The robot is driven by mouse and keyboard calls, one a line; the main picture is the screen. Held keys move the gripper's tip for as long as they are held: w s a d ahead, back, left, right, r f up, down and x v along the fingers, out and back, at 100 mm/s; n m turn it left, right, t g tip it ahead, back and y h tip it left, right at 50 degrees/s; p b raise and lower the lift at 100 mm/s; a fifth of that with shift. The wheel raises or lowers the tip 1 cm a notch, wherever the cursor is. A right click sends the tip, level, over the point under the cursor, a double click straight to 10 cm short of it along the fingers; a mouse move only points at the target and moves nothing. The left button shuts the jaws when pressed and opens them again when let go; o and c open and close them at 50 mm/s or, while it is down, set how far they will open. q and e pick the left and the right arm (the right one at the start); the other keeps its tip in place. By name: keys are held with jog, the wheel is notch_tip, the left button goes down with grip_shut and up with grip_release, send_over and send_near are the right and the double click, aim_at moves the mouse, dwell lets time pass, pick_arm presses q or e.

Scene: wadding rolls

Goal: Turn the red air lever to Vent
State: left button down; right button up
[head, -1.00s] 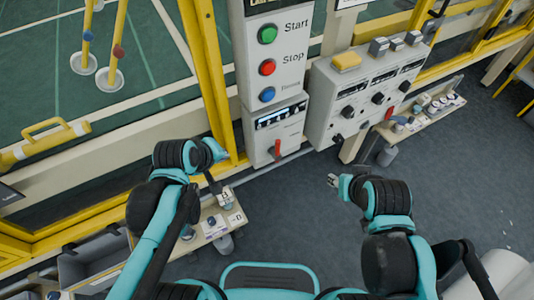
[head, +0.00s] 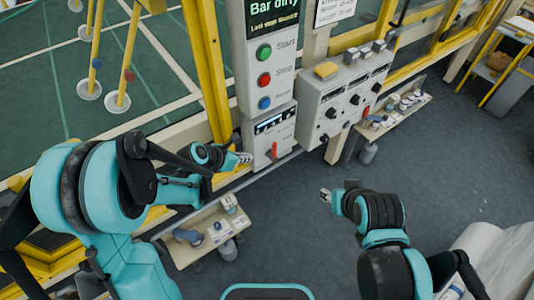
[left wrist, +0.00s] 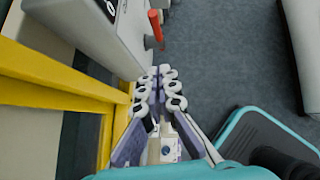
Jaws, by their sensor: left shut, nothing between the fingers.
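The red air lever (head: 274,150) sticks out of the lower front of the grey control box (head: 268,132), under a small dark display. It points roughly upright in the head view. It also shows at the top of the left wrist view (left wrist: 156,26). My left gripper (head: 245,157) is just left of the lever, apart from it. In the left wrist view its fingers (left wrist: 166,72) are together and empty, with the lever beyond the tips. My right gripper (head: 325,195) hangs over the floor, away from the panel; its fingers are too small to judge. The Vent marking cannot be read.
Above the lever are green, red and blue buttons (head: 264,78). A second grey box with black knobs (head: 340,100) stands to the right. A yellow frame post (head: 207,75) is close on the left. A small shelf with containers (head: 205,235) is below my left arm.

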pick_arm(q)
jog(key=shift+w+f, duration=0.1)
jog(key=b, duration=0.5)
send_near(274, 154)
jog(key=shift+w+r+x, duration=0.3)
jog(key=shift+w+x, duration=0.05)
jog(key=shift+x, duration=2.15)
jog(key=shift+a+p, duration=0.15)
jog(key=shift+p, duration=0.2)
